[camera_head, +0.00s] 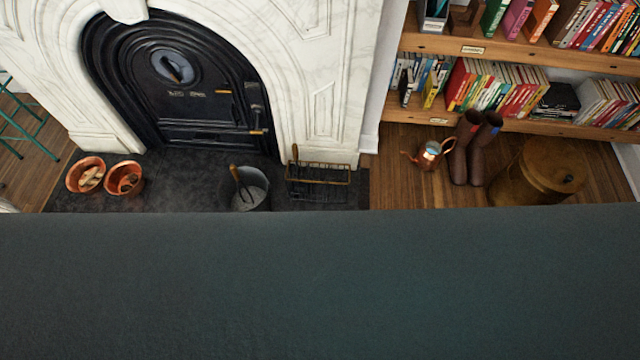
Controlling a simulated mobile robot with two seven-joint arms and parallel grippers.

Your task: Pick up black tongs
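I cannot clearly make out black tongs in the head view. A grey metal bucket (259,180) stands on the dark hearth slab (205,185) and holds a tool with a wooden handle (235,175). Right of it is a black grate or basket (318,188) with a brass-coloured top rail. A thin upright handle (295,153) shows at its left end; what it belongs to is unclear. Neither of my grippers is in view.
A wide dark teal surface (320,285) fills the foreground and hides the floor before the hearth. Behind stands the marble fireplace (308,60) with a black door. Terracotta pots (124,178) are left. A copper watering can (428,156), brown boots (467,150) and round wooden container (535,172) are right.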

